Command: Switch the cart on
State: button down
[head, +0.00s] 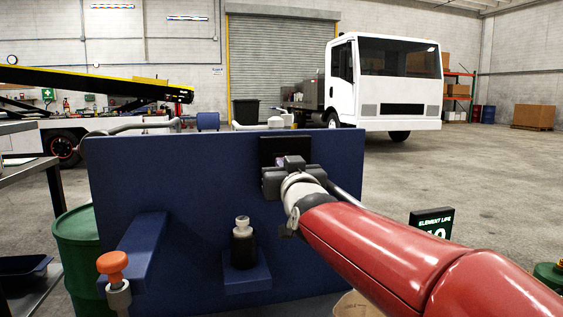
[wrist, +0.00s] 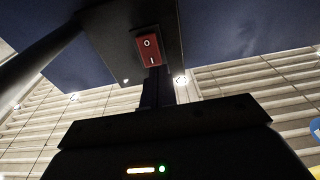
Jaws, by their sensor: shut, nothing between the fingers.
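The cart's upright blue panel (head: 180,190) stands in front of me in the head view. A dark plate (head: 268,147) is near its top edge, partly covered by my gripper (head: 291,163). In the wrist view a red rocker switch (wrist: 149,48), marked O and I, sits on this dark plate (wrist: 105,30). The fingers of my gripper (wrist: 156,80) are shut and empty, pointing at the plate just by the I end of the switch. I cannot tell whether they touch it, or which side is pressed in.
A small dark bottle (head: 243,246) stands on a blue ledge. An orange knob (head: 112,264) is at lower left, beside a green drum (head: 78,255). A black sign (head: 432,222) stands on the right. A white truck (head: 385,85) is behind, with open floor before it.

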jog(key=shift+x, duration=0.75)
jog(key=shift+r, duration=0.1)
